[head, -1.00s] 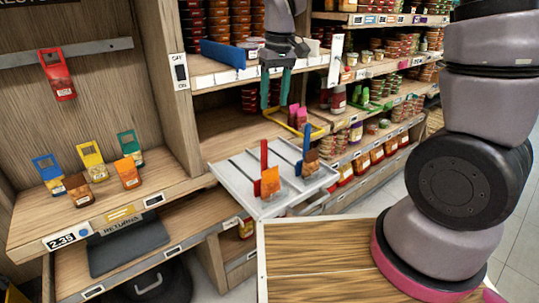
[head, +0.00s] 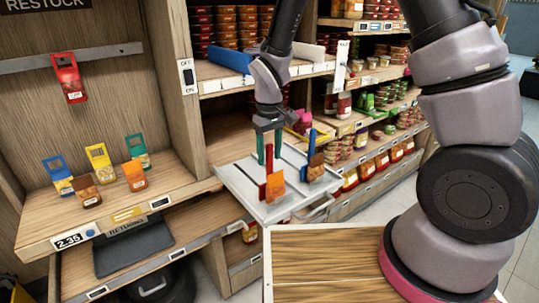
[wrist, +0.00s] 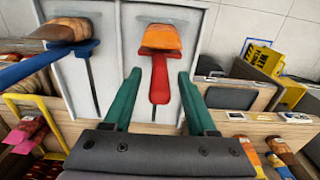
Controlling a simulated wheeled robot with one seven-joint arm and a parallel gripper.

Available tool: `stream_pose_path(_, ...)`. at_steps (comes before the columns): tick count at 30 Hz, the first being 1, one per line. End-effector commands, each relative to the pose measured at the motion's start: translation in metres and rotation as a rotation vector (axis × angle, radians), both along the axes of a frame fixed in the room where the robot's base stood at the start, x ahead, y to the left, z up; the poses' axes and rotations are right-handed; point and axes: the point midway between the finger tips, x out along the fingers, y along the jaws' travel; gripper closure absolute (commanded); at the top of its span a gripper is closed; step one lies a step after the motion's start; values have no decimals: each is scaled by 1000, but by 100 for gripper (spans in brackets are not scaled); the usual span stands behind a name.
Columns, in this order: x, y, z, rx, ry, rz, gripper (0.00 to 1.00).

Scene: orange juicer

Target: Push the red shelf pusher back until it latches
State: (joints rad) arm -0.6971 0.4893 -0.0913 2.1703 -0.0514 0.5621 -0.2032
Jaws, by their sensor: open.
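The red shelf pusher (head: 268,165) stands in a slot of the white pull-out shelf (head: 238,172), with an orange packet (head: 275,187) against its front side. In the wrist view the red pusher (wrist: 159,88) points toward me, with the orange packet (wrist: 161,37) beyond it. My gripper (head: 269,156) is open, low over the shelf at the pusher. In the wrist view its green fingers (wrist: 159,75) lie on either side of the pusher, with gaps and nothing held. I cannot tell whether the pusher is latched.
A blue pusher (head: 309,148) with a brown packet (head: 316,167) stands in the slot to the right. Stocked shelves rise behind. Several coloured pouches stand on the wooden ledge (head: 110,212) at left. A wooden surface (head: 325,260) lies in front.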

Motion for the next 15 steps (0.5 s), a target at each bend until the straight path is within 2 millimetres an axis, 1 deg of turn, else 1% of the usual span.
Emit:
stream_pose_path(3, 0, 0, -5, -1, 1, -1, 43)
stream_pose_path(10, 0, 0, -5, 0, 0, -1, 43)
stream_pose_path(11, 0, 0, -5, 0, 0, -1, 54)
stream_pose_path(12, 0, 0, -5, 0, 0, -1, 69)
stream_pose_path(14, 0, 0, -5, 0, 0, -1, 92)
stream_pose_path(15, 0, 0, -5, 0, 0, -1, 100)
